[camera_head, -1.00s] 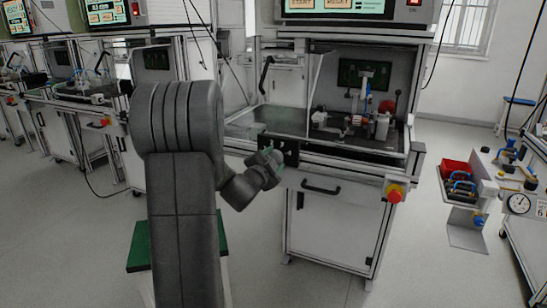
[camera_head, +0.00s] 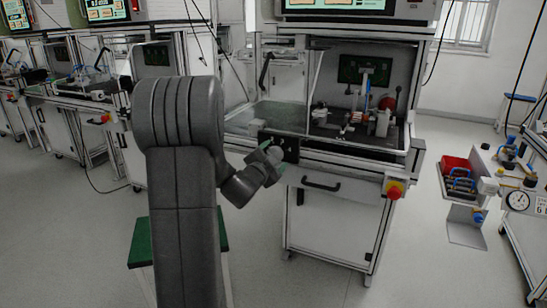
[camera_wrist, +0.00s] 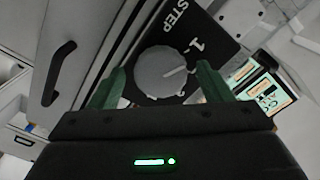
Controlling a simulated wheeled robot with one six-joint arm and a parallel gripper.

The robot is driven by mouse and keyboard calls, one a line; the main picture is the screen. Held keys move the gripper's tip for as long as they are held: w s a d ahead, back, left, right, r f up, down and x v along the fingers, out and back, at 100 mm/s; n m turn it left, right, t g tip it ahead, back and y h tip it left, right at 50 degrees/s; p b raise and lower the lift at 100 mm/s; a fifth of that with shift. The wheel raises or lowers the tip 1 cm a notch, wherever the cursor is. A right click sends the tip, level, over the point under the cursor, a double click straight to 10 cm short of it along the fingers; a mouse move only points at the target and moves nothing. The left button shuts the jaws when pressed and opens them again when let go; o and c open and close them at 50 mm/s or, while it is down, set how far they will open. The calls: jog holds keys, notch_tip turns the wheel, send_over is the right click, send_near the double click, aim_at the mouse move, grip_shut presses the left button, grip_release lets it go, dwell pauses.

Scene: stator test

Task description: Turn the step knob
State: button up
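The step knob (camera_wrist: 160,72) is a round grey dial with a white pointer line, on a black panel (camera_wrist: 205,30) marked "STEP" and "1" in the wrist view. The pointer line points right and slightly up in that view. My gripper (camera_wrist: 160,86) is open, its two green fingers on either side of the knob. The fingers look close to its sides; I cannot tell whether they touch. In the head view my gripper (camera_head: 270,155) is at the black panel (camera_head: 290,147) on the station's front, largely hiding the knob.
The test station's bay (camera_head: 355,125) holds a fixture above the panel. A black drawer handle (camera_head: 320,184) and a red emergency button (camera_head: 394,190) are on its front. A red tray (camera_head: 458,172) stands at the right. A screen (camera_wrist: 262,90) shows in the wrist view.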

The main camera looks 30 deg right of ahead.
jog(key=shift+s+a, duration=0.1)
jog(key=v, duration=1.3)
jog(key=shift+s+a+p, duration=0.2)
jog(key=shift+a+p, duration=0.05)
jog(key=shift+p, duration=0.15)
jog(key=shift+w, duration=0.1)
jog(key=x, duration=1.4)
jog(key=shift+b, duration=0.45)
